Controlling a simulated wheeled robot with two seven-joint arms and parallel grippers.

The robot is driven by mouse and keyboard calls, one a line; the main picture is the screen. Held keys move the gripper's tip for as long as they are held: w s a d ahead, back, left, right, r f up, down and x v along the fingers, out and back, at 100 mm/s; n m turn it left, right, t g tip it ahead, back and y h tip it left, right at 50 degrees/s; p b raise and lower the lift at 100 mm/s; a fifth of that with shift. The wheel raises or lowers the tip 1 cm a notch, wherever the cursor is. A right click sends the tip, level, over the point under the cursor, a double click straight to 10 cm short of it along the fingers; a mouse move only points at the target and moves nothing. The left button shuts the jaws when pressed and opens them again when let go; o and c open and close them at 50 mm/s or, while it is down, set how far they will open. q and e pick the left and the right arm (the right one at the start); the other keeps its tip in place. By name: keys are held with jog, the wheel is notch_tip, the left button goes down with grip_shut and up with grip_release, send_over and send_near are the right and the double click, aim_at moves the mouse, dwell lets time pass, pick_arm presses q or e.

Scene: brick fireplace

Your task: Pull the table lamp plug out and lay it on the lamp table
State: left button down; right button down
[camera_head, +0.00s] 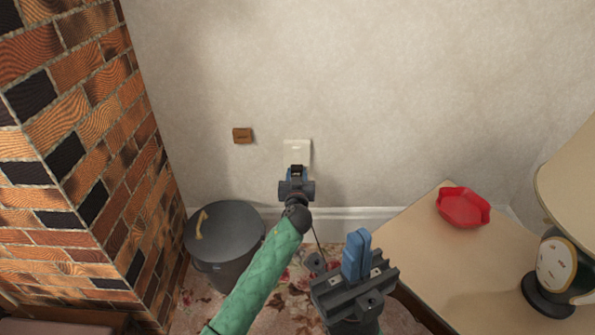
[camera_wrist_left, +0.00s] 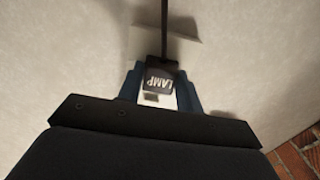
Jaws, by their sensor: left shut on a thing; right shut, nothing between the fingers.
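My left gripper (camera_head: 297,172) is at the white wall socket (camera_head: 297,148), shut on the dark lamp plug. I cannot tell whether the plug's pins are in the socket. My right gripper (camera_head: 357,254) is shut and empty, to the right and in front. The lamp table (camera_head: 485,270) is at the right, with the table lamp (camera_head: 556,268) on it.
A red dish (camera_head: 462,206) lies near the table's back corner; the tabletop left of the lamp is bare. A dark lidded bin (camera_head: 226,242) stands below and left of the socket. A small brown wall plate (camera_head: 242,135) is left of it. The brick fireplace (camera_head: 80,130) fills the left.

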pick_arm(q)
jog(key=shift+s, duration=2.85)
jog(key=shift+s, duration=0.1)
